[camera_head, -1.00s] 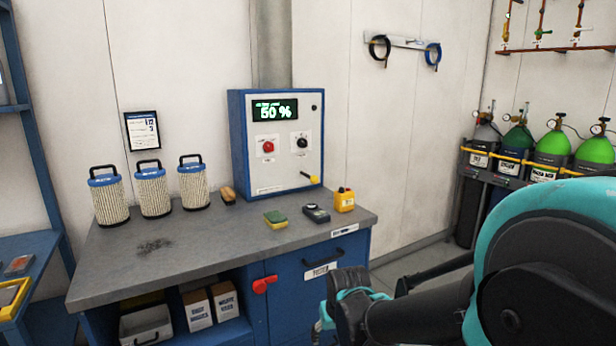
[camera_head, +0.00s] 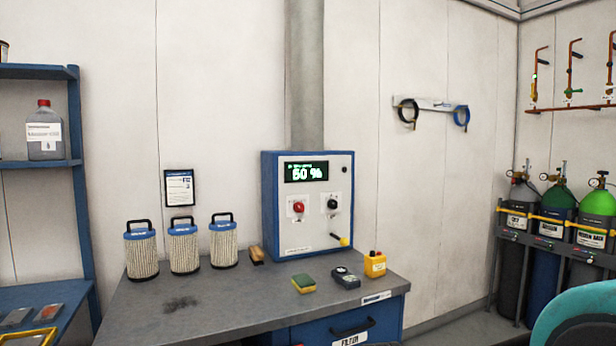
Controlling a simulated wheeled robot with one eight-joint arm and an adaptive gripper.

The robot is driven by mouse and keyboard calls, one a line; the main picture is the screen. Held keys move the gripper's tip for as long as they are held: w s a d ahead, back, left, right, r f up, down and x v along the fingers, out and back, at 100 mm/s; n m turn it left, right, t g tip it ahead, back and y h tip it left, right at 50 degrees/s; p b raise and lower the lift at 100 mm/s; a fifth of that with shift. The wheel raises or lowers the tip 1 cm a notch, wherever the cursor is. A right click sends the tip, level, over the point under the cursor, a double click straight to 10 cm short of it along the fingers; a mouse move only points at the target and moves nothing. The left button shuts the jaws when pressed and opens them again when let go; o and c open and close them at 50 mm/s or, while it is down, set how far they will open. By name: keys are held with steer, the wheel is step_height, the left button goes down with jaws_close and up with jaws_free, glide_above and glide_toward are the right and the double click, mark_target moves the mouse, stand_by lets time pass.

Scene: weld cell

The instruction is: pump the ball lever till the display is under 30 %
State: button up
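A blue and light grey control box (camera_head: 273,222) stands at the back of the workbench. Its green display (camera_head: 306,171) appears to read 50 %. Below the display are a red knob (camera_head: 299,207) and a black knob (camera_head: 332,204), each on a white plate. A short lever with a yellow ball (camera_head: 344,241) sticks out at the lower right of the box front. My gripper is out of view. Only a teal and dark part of my arm (camera_head: 580,318) shows at the lower right corner.
On the grey bench top (camera_head: 225,300) are several filter cartridges (camera_head: 184,249), a brush (camera_head: 257,254), a sponge (camera_head: 303,284), a dark handheld device (camera_head: 346,278) and a yellow container (camera_head: 375,264). Gas cylinders (camera_head: 553,243) stand at the right. A blue shelf (camera_head: 76,190) stands left.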

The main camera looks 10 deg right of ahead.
stand_by(0.3)
jaws_close()
stand_by(0.3)
stand_by(1.2)
